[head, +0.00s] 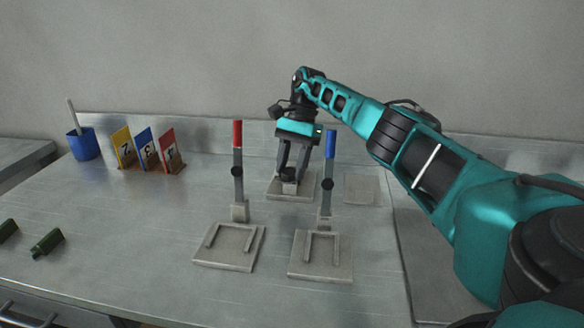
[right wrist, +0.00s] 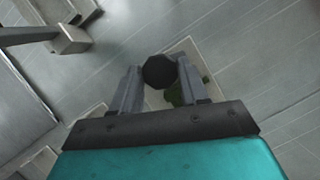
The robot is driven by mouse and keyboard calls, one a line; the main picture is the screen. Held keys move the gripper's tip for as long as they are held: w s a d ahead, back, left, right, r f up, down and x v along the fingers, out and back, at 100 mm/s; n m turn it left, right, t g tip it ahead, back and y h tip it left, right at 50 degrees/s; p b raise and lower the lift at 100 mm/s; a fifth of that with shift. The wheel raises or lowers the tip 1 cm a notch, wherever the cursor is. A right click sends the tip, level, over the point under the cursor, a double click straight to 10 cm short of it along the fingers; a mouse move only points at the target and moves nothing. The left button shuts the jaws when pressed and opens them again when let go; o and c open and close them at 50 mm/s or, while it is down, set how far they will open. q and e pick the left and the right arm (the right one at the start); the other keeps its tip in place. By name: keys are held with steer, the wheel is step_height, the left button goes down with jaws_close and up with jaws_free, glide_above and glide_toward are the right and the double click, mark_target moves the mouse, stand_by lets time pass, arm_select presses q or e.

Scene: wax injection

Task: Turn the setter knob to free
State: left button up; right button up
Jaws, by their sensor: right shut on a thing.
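The black setter knob (head: 288,174) sits on a grey post over a flat square plate (head: 282,193) at the back middle of the table. My right gripper (head: 290,175) reaches down onto it from above, one finger on each side. In the right wrist view the dark, many-sided knob (right wrist: 160,71) lies between the two fingertips of my right gripper (right wrist: 158,80), which are shut on it. A dark green patch (right wrist: 188,90) shows beside the knob on the pale plate. Any marking of the knob's setting is too small to read. My left gripper is not in view.
A red-handled lever (head: 238,160) and a blue-handled lever (head: 328,170) stand upright in front, one on either side of the knob. Numbered cards (head: 146,150) and a blue cup (head: 84,144) stand at the back left. Green pieces (head: 47,242) lie at the left. The left-middle tabletop is clear.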

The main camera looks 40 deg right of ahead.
stand_by(0.5)
steer(key=o, duration=1)
steer(key=shift+o, duration=0.2)
step_height(320, 180, up, 11)
steer(key=p, duration=0.2)
step_height(320, 180, up, 9)
steer(key=p, duration=0.5)
glide_above(291, 170)
